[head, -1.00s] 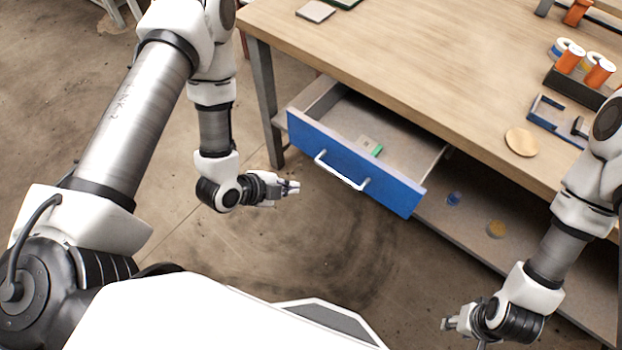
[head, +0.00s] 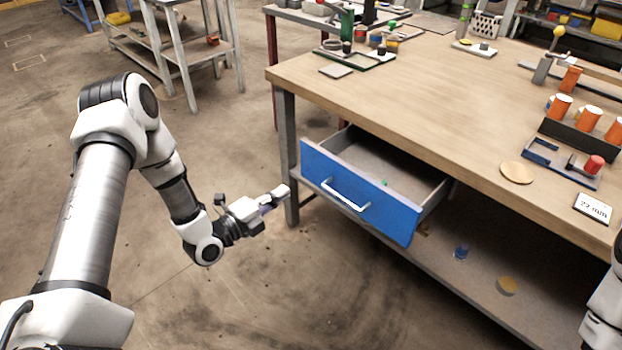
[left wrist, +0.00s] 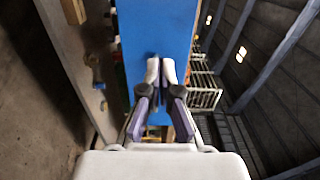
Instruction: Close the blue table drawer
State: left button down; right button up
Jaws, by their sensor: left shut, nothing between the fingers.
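The blue drawer (head: 360,192) hangs open under the wooden table (head: 450,110), with its blue front and white bar handle (head: 345,196) facing me. A small green thing (head: 385,183) shows inside it. My left gripper (head: 284,192) is shut and empty, just left of the drawer front in the head view. In the left wrist view the fingers (left wrist: 161,70) point at the blue drawer front (left wrist: 158,25), which fills the middle. I cannot tell whether the fingertips touch it. The handle does not show clearly there. My right gripper is out of view.
A table leg (head: 287,155) stands behind my left gripper. A lower shelf (head: 465,275) under the drawer carries a blue item (head: 461,252) and a round tan item (head: 507,286). The floor in front of the drawer is clear.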

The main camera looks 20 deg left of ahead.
aim_at(318, 169)
pick_arm(q)
jog(key=b+x, duration=0.1)
jog(key=x, duration=0.9)
jog(key=shift+w+f, duration=0.15)
jog(key=shift+w, duration=0.15)
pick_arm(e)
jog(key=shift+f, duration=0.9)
pick_arm(q)
jog(key=shift+b, duration=0.3)
